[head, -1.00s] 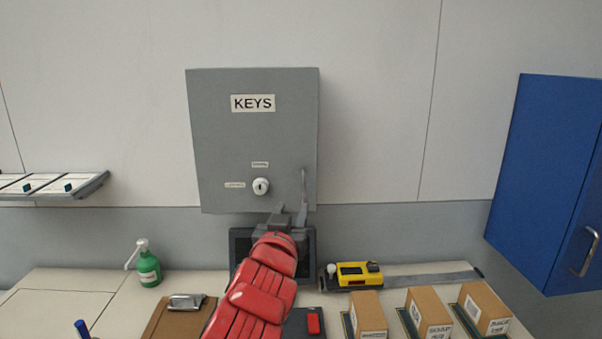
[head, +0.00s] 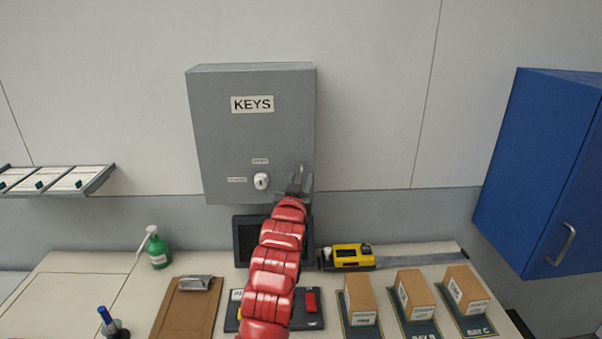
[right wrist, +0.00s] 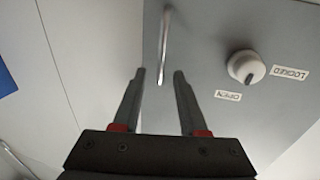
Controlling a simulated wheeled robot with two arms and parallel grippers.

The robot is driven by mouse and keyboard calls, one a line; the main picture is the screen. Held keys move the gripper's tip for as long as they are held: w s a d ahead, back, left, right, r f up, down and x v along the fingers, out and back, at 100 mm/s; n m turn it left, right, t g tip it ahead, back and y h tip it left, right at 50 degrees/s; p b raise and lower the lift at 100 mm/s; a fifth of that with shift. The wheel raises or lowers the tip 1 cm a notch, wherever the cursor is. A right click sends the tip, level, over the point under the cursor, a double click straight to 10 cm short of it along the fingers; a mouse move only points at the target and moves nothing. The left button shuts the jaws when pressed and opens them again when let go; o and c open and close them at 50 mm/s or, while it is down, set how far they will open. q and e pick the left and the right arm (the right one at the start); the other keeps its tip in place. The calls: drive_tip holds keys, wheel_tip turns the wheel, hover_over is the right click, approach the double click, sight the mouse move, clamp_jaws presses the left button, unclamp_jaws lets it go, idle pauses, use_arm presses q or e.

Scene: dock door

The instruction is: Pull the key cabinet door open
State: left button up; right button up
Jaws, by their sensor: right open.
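The grey key cabinet (head: 225,135) hangs on the wall, marked KEYS, and its door looks shut. A white knob (head: 261,181) sits low on the door, with an OPEN label above it and a LOCKED label to its left; its dark mark looks upright. The slim metal handle (head: 302,174) is at the door's lower right. My right gripper (head: 301,184) is at the handle. In the right wrist view, its open fingers (right wrist: 159,76) stand either side of the handle's lower end (right wrist: 165,45), with gaps showing. My left gripper is out of view.
Below are a dark screen (head: 243,240), a clipboard (head: 188,312), a green bottle (head: 158,252), a yellow device (head: 350,256) and cardboard boxes (head: 411,293) on the worktop (head: 75,290). A blue cabinet (head: 535,170) hangs at right.

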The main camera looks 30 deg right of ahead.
drive_tip(key=shift+w+d, duration=0.4)
clamp_jaws()
idle(1.3)
